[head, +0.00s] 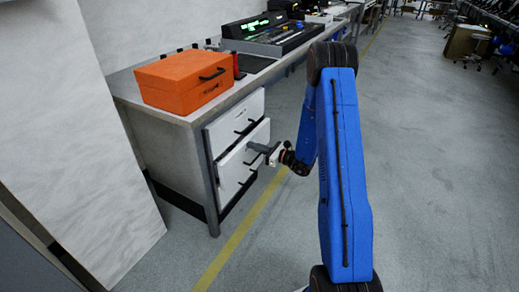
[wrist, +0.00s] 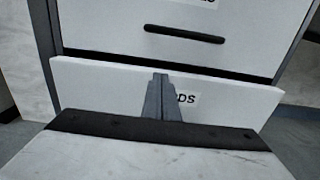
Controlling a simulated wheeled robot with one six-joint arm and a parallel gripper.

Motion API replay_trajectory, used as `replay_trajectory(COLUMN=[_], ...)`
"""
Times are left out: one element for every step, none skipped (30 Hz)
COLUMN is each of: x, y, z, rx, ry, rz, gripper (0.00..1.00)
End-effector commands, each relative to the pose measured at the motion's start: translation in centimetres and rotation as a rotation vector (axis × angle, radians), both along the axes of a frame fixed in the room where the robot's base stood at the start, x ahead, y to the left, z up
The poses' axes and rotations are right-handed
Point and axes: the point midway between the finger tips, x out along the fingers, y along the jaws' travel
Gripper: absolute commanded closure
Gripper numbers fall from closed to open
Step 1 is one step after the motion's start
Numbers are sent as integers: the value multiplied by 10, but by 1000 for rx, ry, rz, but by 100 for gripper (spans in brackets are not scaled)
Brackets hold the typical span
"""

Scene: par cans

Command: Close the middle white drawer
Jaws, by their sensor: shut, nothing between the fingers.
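The middle white drawer (head: 236,162) is in the unit under the desk; its front stands out a little from the drawer above. In the wrist view its front (wrist: 95,80) runs across the picture, with a label partly hidden behind my fingers. My gripper (head: 257,147) is shut and empty, with its fingers pointing at this front from the right. In the wrist view the fingertips (wrist: 160,76) overlap the upper part of the front, near its top edge. I cannot tell whether they touch it.
The top drawer (head: 226,122) with a black handle (wrist: 185,34) is above. An orange case (head: 178,84) and a mixing console (head: 270,35) stand on the desk. A pale wall panel (head: 70,130) is at the left.

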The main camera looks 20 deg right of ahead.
Motion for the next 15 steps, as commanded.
replay_trajectory(x=[1, 2, 3, 3, 3, 3, 3, 3, 3, 3, 3, 3, 3, 4, 5], y=[2, 2, 3, 3, 3, 3, 3, 3, 3, 3, 3, 3, 3, 4, 5], z=[0, 0, 0, 0, 0, 0, 0, 0, 0, 0, 0, 0, 0, 0, 0], rx=[0, 0, 1, 0, 0, 0, 0, 0, 0, 0, 0, 0, 0, -1, -1], ry=[0, 0, 1, 1, 1, 1, 1, 1, 1, 1, 1, 1, 1, 1, 1], rz=[1, 1, 1, 1, 1, 1, 1, 1, 1, 1, 1, 1, 1, 1, 2], gripper=[100, 100, 100, 100, 100, 100, 100, 100, 100, 100, 100, 100, 100, 100, 100])
